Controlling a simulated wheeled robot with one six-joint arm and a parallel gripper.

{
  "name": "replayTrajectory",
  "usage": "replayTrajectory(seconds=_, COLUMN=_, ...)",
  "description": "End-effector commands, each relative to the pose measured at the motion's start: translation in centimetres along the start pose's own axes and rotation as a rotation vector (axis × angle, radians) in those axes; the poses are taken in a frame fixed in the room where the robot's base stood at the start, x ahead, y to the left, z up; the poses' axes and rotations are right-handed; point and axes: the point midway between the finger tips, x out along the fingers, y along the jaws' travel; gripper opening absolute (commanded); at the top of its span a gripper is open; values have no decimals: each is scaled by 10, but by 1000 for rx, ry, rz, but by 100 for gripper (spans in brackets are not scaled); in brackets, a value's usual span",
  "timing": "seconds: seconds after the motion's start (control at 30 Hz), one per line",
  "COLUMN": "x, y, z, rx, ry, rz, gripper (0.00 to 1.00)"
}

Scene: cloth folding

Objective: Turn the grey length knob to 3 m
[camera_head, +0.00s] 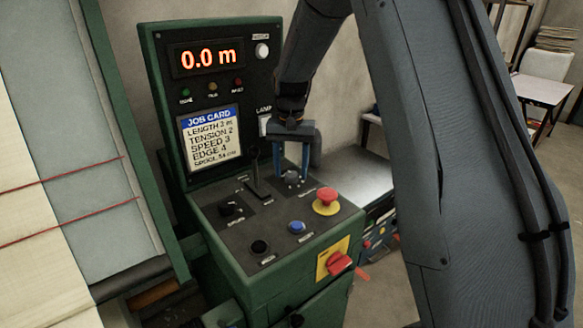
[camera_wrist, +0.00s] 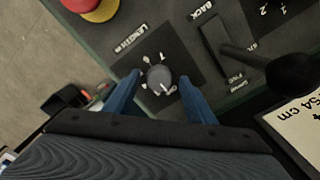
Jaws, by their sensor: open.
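The grey length knob (camera_head: 292,180) is on the sloped black panel of the green machine, partly behind my fingers in the head view. In the wrist view the knob (camera_wrist: 159,77) is round, with the label LENGTH beside it. My gripper (camera_head: 293,172) points down at the knob; its blue fingers are open. In the wrist view my gripper (camera_wrist: 160,85) has one fingertip on each side of the knob, with visible gaps. The job card (camera_head: 210,137) shows a LENGTH line. The red display (camera_head: 208,58) reads 0.0 m.
A black lever (camera_head: 256,180) stands just left of the knob. A red mushroom button (camera_head: 327,198) on a yellow base is to the right. A blue button (camera_head: 297,227) and black knobs are nearer the front. A red switch (camera_head: 339,263) is on the front face.

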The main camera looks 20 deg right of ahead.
Motion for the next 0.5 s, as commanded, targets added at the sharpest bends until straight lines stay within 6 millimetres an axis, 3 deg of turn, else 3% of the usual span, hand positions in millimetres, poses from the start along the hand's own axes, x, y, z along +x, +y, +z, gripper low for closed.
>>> replayTrajectory(seconds=0.33, x=7, y=2, z=-1, rx=3, ry=0, rz=0, gripper=50)
replayTrajectory(seconds=0.37, x=7, y=2, z=-1, rx=3, ry=0, rz=0, gripper=49)
replayTrajectory(seconds=0.5, x=6, y=2, z=-1, rx=4, ry=0, rz=0, gripper=25)
